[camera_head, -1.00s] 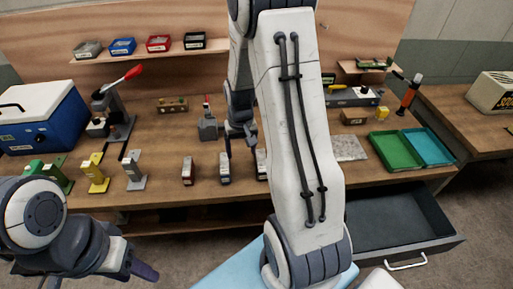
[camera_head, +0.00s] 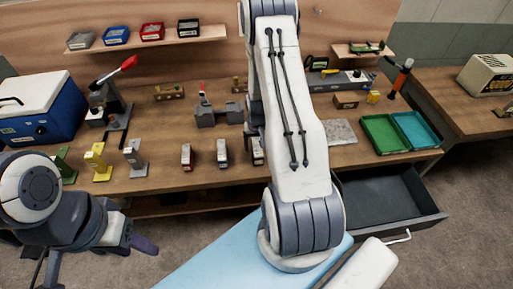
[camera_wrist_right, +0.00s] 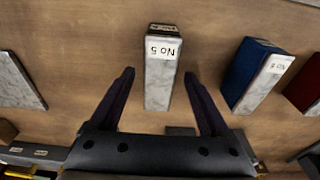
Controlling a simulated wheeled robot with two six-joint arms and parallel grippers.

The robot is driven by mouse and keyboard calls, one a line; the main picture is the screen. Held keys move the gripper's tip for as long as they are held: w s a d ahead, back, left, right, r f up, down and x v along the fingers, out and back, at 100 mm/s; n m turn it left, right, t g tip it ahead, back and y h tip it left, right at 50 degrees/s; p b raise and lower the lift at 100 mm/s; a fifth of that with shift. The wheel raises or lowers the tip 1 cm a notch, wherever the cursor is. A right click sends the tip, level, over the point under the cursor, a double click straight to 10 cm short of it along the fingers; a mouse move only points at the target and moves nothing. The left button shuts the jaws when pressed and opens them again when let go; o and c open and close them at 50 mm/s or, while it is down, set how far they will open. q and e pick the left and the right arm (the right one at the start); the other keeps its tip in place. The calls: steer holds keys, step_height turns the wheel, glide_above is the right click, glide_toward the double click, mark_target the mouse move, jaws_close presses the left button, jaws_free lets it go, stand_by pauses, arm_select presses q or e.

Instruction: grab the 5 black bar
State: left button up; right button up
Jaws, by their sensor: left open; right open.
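In the right wrist view a bar labelled No 5 (camera_wrist_right: 162,72) has a pale marbled face and a dark end. It lies between the two fingertips of my right gripper (camera_wrist_right: 158,82), which is open with a gap on both sides. In the head view several small bars stand along the bench front, including a red-sided one (camera_head: 187,157) and a dark one (camera_head: 223,153); their labels are too small to read. My right arm hides its gripper there. My left gripper (camera_head: 140,243) is at the lower left, away from the bench, and holds nothing visible.
Beside the No 5 bar are a blue bar (camera_wrist_right: 257,75) and a red bar (camera_wrist_right: 304,85). The bench also holds a grey vice (camera_head: 218,115), a yellow stand (camera_head: 98,163), a green tray (camera_head: 383,134) and a blue cooler (camera_head: 45,115). An open drawer (camera_head: 385,205) juts out at right.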

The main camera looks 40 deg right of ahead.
steer(key=shift+w+d+f, duration=0.1)
steer(key=shift+w+f, duration=0.05)
steer(key=shift+f, duration=1)
jaws_close()
steer(key=shift+r, duration=0.15)
stand_by(0.4)
